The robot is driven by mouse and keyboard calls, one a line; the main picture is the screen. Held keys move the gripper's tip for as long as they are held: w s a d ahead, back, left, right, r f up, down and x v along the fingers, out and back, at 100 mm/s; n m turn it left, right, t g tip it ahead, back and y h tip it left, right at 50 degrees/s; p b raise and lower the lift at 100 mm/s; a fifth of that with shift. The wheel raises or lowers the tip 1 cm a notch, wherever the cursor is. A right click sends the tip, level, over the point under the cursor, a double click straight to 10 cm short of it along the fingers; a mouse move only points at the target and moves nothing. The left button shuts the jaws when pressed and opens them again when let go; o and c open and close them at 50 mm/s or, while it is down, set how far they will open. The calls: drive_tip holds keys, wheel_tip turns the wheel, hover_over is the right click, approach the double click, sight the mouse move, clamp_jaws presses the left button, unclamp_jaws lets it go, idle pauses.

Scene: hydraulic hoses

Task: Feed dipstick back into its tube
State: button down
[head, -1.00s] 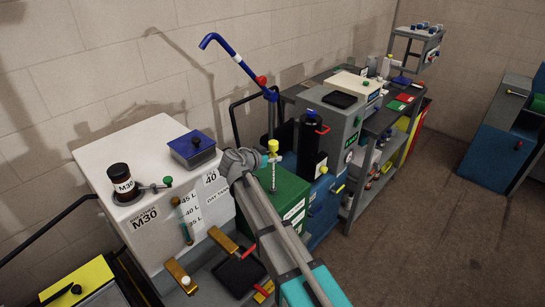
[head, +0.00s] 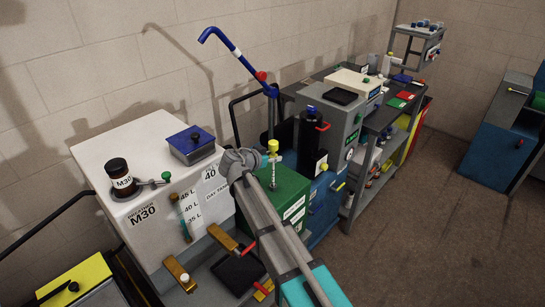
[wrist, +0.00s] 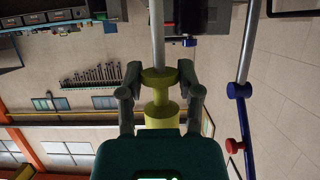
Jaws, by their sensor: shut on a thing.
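The dipstick has a yellow handle (head: 273,146) and a thin pale rod (head: 273,171) that hangs about upright below it. My gripper (head: 268,157) is shut around the handle, above the green tank (head: 290,190). In the wrist view, both fingers of my gripper (wrist: 158,90) press on the yellow handle (wrist: 160,78), and the grey rod (wrist: 158,35) runs away from it to the picture's top edge. The rod's lower end is by the tank's top. I cannot make out the tube's mouth or tell whether the tip is inside it.
A white M30 cabinet (head: 115,205) stands left, bearing a dark jar (head: 120,178) and a blue-lidded box (head: 194,146). A black cylinder (head: 309,145) stands close right of the gripper. A blue bent pipe (head: 233,55) rises behind. The floor (head: 420,215) at right is clear.

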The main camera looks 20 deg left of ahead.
sight(272, 184)
drive_tip(key=shift+f+b, duration=6.55)
drive_tip(key=shift+f, duration=0.05)
idle(0.9)
drive_tip(key=shift+c, duration=1)
unclamp_jaws()
